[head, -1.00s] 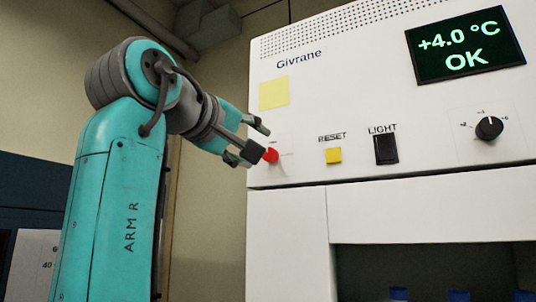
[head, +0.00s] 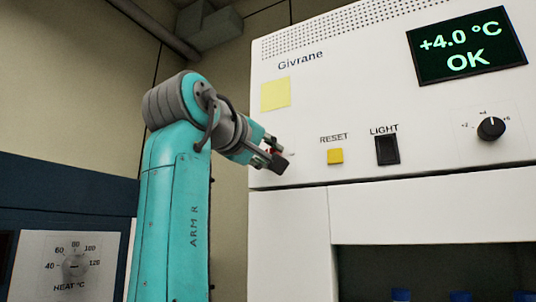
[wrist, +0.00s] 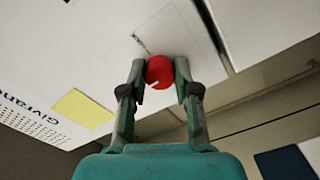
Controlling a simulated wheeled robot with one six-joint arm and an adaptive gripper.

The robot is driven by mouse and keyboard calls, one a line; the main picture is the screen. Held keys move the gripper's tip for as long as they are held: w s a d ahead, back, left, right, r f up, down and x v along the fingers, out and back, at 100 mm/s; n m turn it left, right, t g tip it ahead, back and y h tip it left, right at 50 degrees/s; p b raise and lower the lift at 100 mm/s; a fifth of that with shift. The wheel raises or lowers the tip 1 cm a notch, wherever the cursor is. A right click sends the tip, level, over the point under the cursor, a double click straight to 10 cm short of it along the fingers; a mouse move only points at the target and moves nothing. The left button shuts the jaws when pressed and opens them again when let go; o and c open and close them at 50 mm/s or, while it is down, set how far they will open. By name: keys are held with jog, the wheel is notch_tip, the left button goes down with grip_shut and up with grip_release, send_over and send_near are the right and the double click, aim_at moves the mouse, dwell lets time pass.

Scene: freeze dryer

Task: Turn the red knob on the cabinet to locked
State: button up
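The red knob (wrist: 159,70) is on the white cabinet's (head: 300,215) front panel. A short white mark shows on its lower left edge in the wrist view. A faint square plate outline surrounds it, with small dark lettering too blurred to read. My gripper (wrist: 160,69) has one finger on each side of the knob, and both fingertips appear to touch it. In the head view my gripper (head: 275,152) is at the panel's lower left corner and hides nearly all of the knob.
Right of the knob are a yellow RESET button (head: 335,157), a black LIGHT switch (head: 387,150) and a black dial (head: 491,128). A yellow note (head: 275,94) is above it. A HEAT dial (head: 75,265) is on a blue unit at lower left.

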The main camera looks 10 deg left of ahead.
jog(key=shift+m, duration=0.3)
grip_shut()
jog(key=m, duration=1.7)
jog(key=shift+a, duration=0.15)
jog(key=shift+m, duration=0.3)
jog(key=o, duration=1)
grip_release()
